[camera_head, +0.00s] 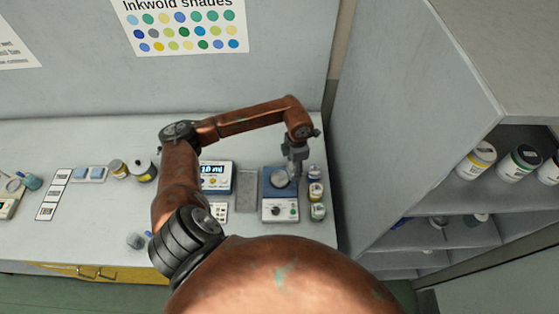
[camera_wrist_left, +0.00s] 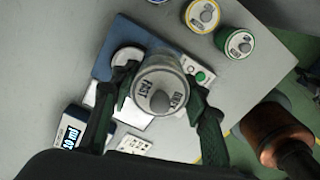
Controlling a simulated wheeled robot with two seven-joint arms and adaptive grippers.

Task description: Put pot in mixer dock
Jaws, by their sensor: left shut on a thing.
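A pot (camera_wrist_left: 160,84) with a pale lid and a round grey knob sits between the two dark fingers of my left gripper in the left wrist view. My left gripper (camera_head: 291,172) is shut on it, over the mixer dock (camera_head: 280,209) in the head view. The dock is a blue and white unit with a control panel. Its blue top (camera_wrist_left: 134,40), a pale round disc and a green button show around the pot in the wrist view. The pot's underside is hidden, so I cannot tell whether it touches the dock. My right gripper is not in view.
Several small pots (camera_head: 316,190) stand close to the dock's right side. A blue-framed display unit (camera_head: 216,177) and a grey pad (camera_head: 247,190) lie to its left. A tall shelf (camera_head: 420,120) rises at the right. Clear counter lies behind the dock.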

